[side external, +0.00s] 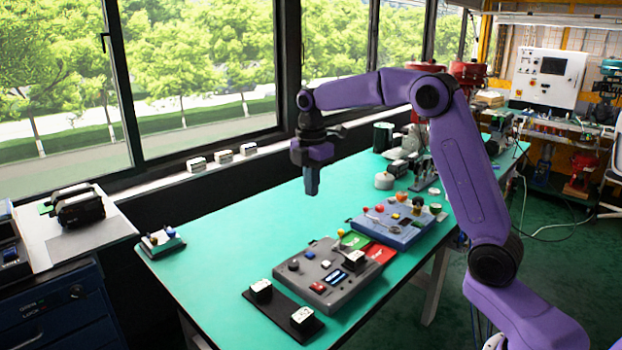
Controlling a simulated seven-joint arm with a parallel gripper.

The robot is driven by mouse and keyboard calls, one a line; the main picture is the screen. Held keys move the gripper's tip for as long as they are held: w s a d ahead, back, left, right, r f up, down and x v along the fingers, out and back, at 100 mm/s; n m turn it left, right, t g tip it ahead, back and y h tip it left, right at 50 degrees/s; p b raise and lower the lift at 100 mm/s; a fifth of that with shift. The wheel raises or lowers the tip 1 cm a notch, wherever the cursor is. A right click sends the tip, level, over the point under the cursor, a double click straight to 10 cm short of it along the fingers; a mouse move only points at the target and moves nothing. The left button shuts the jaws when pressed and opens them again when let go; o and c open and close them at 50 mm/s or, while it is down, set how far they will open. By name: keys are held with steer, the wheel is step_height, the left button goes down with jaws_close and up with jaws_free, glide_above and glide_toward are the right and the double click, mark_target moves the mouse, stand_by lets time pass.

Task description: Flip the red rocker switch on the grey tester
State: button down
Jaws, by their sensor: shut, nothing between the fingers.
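The grey tester (345,291) lies on the green table, with knobs, a small display and buttons on its top. My gripper (311,189) points down, shut and empty. It hangs in the air above the table, clear of the tester, and appears higher and behind it in the picture.
A blue panel box (405,236) with colored knobs stands behind the tester. Red and green cards (380,253) lie between them. A black strip (283,317) with two white blocks lies in front. A small switch block (162,243) sits at the left. The table's left middle is clear.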

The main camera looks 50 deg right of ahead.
steer(key=shift+w+r, duration=0.1)
steer(key=shift+r, duration=0.75)
